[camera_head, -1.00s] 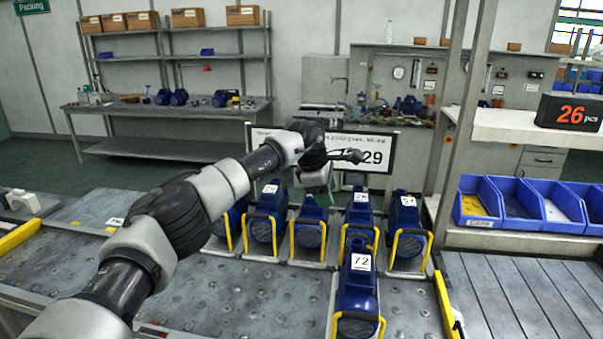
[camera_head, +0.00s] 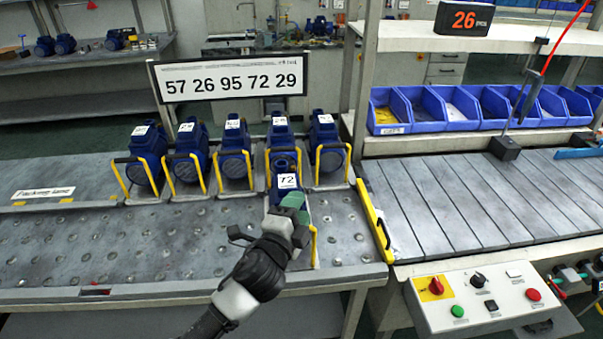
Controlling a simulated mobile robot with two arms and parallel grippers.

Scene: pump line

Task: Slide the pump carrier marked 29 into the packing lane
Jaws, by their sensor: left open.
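Several blue pumps on carriers with yellow handles stand in a back row: first (camera_head: 148,150), second (camera_head: 190,145), third (camera_head: 234,145), fourth (camera_head: 281,138) and fifth (camera_head: 327,140). Their white number labels are too small to read surely, so I cannot tell which is 29. A pump labelled 72 (camera_head: 287,181) stands in front of the fourth. My left gripper (camera_head: 290,214) is open at the front of pump 72 and hides its lower part; I cannot tell whether they touch. The packing lane label (camera_head: 43,193) lies on the grey strip at left. My right gripper is out of view.
A sign (camera_head: 231,82) behind the row reads 57 26 95 72 29. The studded table (camera_head: 110,240) is clear at left. A yellow stop bar (camera_head: 374,220) edges it at right, beside a slatted conveyor (camera_head: 450,195). A control panel (camera_head: 484,296) stands front right.

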